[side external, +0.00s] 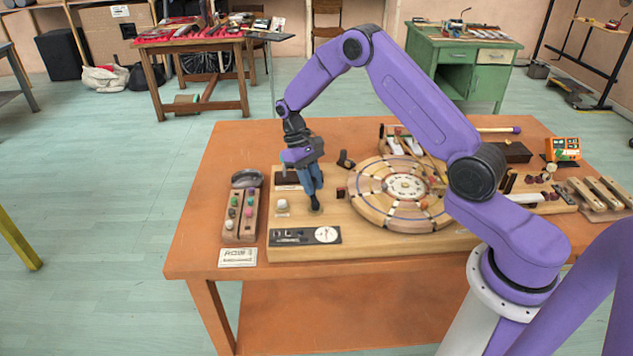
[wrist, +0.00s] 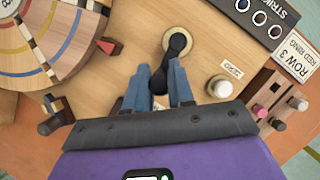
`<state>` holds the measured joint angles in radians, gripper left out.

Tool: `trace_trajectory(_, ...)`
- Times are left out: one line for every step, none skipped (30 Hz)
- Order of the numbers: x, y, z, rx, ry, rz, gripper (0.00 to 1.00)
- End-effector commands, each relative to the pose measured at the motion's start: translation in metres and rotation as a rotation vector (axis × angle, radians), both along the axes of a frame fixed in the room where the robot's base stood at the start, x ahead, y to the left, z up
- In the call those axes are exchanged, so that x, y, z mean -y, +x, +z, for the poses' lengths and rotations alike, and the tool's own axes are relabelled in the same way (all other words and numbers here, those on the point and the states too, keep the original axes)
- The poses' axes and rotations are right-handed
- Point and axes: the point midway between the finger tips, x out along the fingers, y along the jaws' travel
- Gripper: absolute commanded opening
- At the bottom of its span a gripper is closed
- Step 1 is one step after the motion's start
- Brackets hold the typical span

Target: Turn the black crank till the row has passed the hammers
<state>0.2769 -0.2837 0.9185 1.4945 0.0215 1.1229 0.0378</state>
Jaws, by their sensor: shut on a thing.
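My gripper (side external: 314,207) points down at the front left of the wooden board, its blue fingers shut on the handle of the black crank (wrist: 176,44). In the wrist view the crank's round hub shows beyond the fingertips (wrist: 172,92), and its arm runs back between them. The round wooden wheel (side external: 372,208) lies flat to the right of my gripper in the side view, with coloured rings and small pegs; part of it shows in the wrist view (wrist: 50,35). The hammers are partly hidden behind my arm, so I cannot tell where the row stands.
A white knob (side external: 282,206) stands left of the crank. A black panel with a dial (side external: 305,236) lies at the board's front. A peg tray (side external: 241,212) is further left. A card reading "ROW 3 RED RING" (wrist: 296,57) lies beside the board. My arm crosses above the wheel.

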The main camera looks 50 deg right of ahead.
Motion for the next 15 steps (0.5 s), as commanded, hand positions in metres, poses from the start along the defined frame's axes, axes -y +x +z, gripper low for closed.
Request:
trace_trajectory(-0.002, 0.003, 0.001, 0.006, 0.0, 0.041, 0.0)
trace_trajectory(-0.003, 0.004, 0.001, 0.007, -0.001, 0.065, 0.0)
trace_trajectory(-0.004, 0.005, 0.001, 0.007, 0.0, 0.099, 0.0)
trace_trajectory(-0.005, 0.005, 0.001, 0.007, -0.001, 0.121, 0.0)
trace_trajectory(-0.006, 0.005, 0.001, 0.007, -0.001, 0.144, 0.0)
trace_trajectory(-0.007, 0.006, 0.001, 0.007, -0.001, 0.172, 0.0)
trace_trajectory(-0.008, 0.006, 0.001, 0.007, -0.001, 0.191, 0.0)
trace_trajectory(-0.008, 0.007, 0.001, 0.007, 0.0, 0.209, 0.0)
trace_trajectory(-0.009, 0.007, 0.001, 0.008, -0.001, 0.233, 0.0)
trace_trajectory(-0.01, 0.008, 0.001, 0.008, -0.001, 0.251, 0.0)
trace_trajectory(-0.011, 0.008, 0.001, 0.008, -0.001, 0.264, 0.0)
trace_trajectory(-0.011, 0.008, 0.001, 0.008, -0.001, 0.283, 0.0)
trace_trajectory(-0.012, 0.008, 0.001, 0.008, 0.0, 0.295, 0.0)
trace_trajectory(-0.012, 0.008, 0.001, 0.008, -0.001, 0.306, 0.0)
trace_trajectory(-0.013, 0.009, 0.001, 0.008, -0.001, 0.319, 0.0)
